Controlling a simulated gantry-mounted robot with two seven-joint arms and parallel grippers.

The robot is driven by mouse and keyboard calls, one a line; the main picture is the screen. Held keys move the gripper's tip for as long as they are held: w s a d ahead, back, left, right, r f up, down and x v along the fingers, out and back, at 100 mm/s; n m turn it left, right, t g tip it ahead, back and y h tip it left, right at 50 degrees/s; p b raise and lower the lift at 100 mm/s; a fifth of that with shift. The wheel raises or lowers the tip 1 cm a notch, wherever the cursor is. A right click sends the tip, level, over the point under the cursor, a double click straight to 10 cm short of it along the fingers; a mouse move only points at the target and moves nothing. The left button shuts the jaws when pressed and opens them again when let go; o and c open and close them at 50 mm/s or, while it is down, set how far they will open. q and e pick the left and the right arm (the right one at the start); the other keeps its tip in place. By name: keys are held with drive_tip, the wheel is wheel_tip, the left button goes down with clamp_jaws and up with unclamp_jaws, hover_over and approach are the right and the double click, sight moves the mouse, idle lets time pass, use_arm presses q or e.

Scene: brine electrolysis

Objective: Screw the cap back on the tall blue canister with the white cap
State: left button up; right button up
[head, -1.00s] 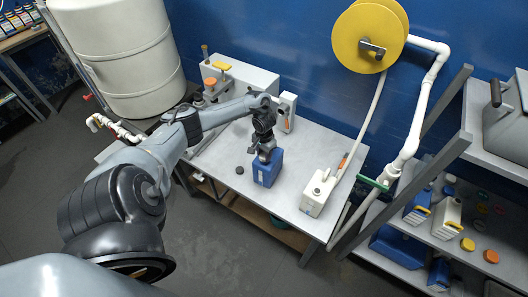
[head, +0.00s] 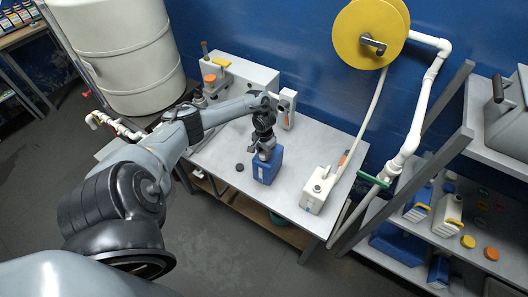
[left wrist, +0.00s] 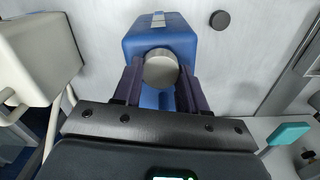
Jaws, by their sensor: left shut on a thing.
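The tall blue canister (head: 268,172) stands upright on the grey table. It also shows in the left wrist view (left wrist: 160,36), directly under my gripper. A round, pale grey-white cap (left wrist: 160,69) sits at its neck, between the fingers. My left gripper (head: 264,153) points down over the canister's top and is shut on the cap; its two dark fingers (left wrist: 158,82) flank the cap. Whether the cap's thread is engaged is hidden. My right gripper is in neither view.
A dark round cap (head: 239,168) lies on the table left of the canister. A white canister (head: 314,194) stands to the right. A white box-shaped unit (head: 245,76) is at the back. The table between the two canisters is clear.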

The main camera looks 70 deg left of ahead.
use_arm(q)
drive_tip(key=shift+f, duration=0.3)
idle(0.8)
drive_tip(key=shift+f+p, duration=0.25)
drive_tip(key=shift+p, duration=0.1)
idle(0.5)
drive_tip(key=shift+f, duration=0.2)
idle(0.8)
drive_tip(key=m, duration=0.3)
drive_tip(key=shift+m+b, duration=0.3)
drive_tip(key=shift+m, duration=1.1)
